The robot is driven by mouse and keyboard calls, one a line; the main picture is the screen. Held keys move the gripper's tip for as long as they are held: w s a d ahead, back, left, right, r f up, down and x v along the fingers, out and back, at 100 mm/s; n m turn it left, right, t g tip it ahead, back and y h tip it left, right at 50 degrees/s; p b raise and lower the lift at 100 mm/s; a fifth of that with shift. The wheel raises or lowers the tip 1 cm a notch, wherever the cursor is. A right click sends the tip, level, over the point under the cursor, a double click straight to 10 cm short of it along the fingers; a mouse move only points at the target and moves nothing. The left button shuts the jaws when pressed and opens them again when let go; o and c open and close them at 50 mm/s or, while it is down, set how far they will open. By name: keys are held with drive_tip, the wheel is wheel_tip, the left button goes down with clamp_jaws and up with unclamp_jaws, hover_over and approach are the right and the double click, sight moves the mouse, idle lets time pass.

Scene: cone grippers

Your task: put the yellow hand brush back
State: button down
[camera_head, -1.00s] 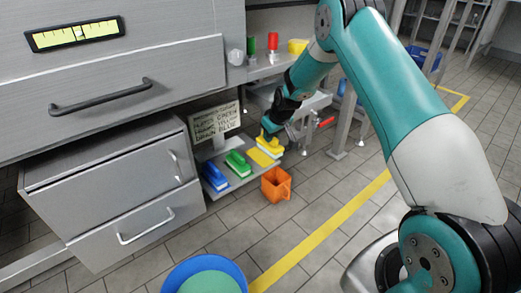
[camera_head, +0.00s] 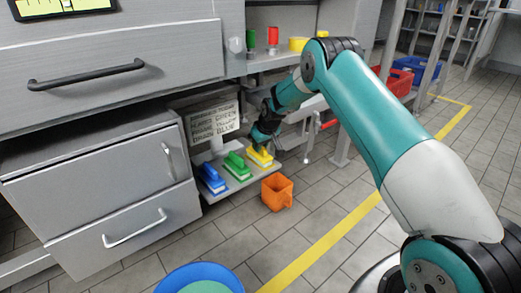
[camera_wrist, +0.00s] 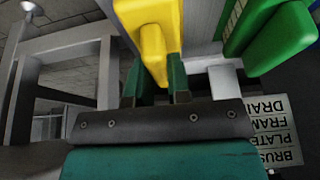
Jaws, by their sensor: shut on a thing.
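The yellow hand brush (camera_head: 261,157) is at the right end of a low grey shelf, in a row with a green brush (camera_head: 237,165) and a blue brush (camera_head: 211,178). My gripper (camera_head: 258,139) reaches down from above and is shut on the yellow brush's handle. In the wrist view the yellow handle (camera_wrist: 153,38) sits between the green fingers (camera_wrist: 158,82). The yellow brush is down at the shelf; its underside is hidden, so I cannot tell whether it touches. A label sign (camera_head: 212,123) with several lines of text stands behind the row.
An orange container (camera_head: 277,191) stands on the floor just in front of the shelf. Grey drawers (camera_head: 120,210) are to the left. A round blue and green container (camera_head: 202,280) is at the bottom. Metal legs (camera_head: 342,145) stand to the right.

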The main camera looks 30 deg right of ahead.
drive_tip(key=c, duration=1.1)
unclamp_jaws()
drive_tip(key=p+v, duration=0.5)
drive_tip(key=v, duration=0.7)
drive_tip(key=shift+p, duration=0.4)
